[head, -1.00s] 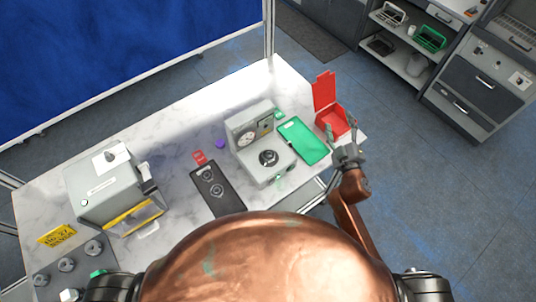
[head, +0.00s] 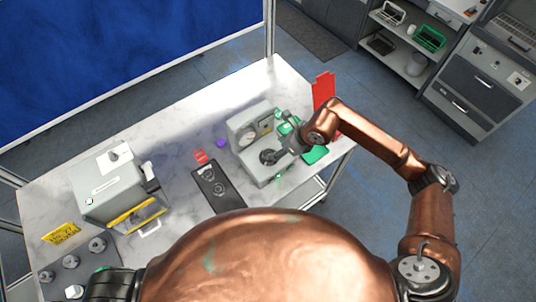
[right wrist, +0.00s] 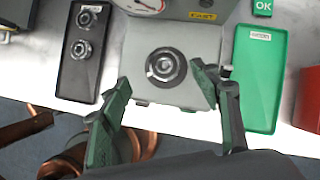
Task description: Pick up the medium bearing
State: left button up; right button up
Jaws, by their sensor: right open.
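A dark ring-shaped bearing (head: 267,156) lies on the plate of a grey gauge device (head: 246,132). In the right wrist view this bearing (right wrist: 166,66) shows from above. My right gripper (head: 279,138) is open above the front of the device. In the right wrist view its fingers (right wrist: 160,76) stand apart on either side of the bearing, not closed on it. Two more bearings (right wrist: 81,48) lie in a black tray (right wrist: 64,86) to the left. No label shows which bearing is the medium one. My left gripper is not in view.
A green tray (right wrist: 262,100) lies right of the device, with a red open box (head: 323,92) beyond. A grey machine (head: 104,186), a yellow sign (head: 60,234) and several round grey parts (head: 70,262) stand at left. A red tag (head: 200,156) and purple piece (head: 221,143) lie between.

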jog(key=x, duration=0.2)
jog(key=p+x, duration=0.1)
jog(key=x, duration=0.1)
jog(key=d+p+x, duration=0.1)
jog(key=x, duration=0.2)
jog(key=shift+s+d+f, duration=0.1)
jog(key=shift+f, duration=0.4)
jog(key=shift+c, duration=0.3)
jog(key=c, duration=1.3)
